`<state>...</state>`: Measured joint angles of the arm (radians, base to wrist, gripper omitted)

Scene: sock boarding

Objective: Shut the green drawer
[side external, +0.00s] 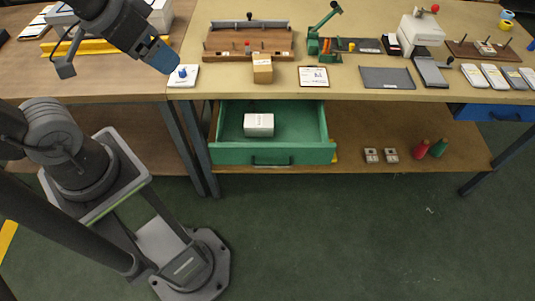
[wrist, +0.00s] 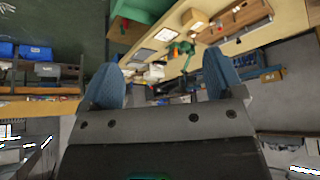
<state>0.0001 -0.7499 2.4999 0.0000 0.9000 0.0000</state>
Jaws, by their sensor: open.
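The green drawer (side external: 301,154) hangs under the right table and is pulled out towards the front. A dark handle sits on its front face, and a white box (side external: 259,124) lies inside it. My gripper (side external: 167,62) is high at the upper left in the side view, above the tables and well away from the drawer. In the wrist view its two blue fingers (wrist: 164,88) stand wide apart with nothing between them. A green patch at the top of the wrist view (wrist: 136,12) looks like part of the drawer.
The tabletop (side external: 350,88) holds a small brown box (side external: 262,69), a wooden fixture (side external: 248,42), a green lever press (side external: 322,35) and a white pad with a blue knob (side external: 183,75). A blue drawer (side external: 492,112) is at the right. Floor before the green drawer is clear.

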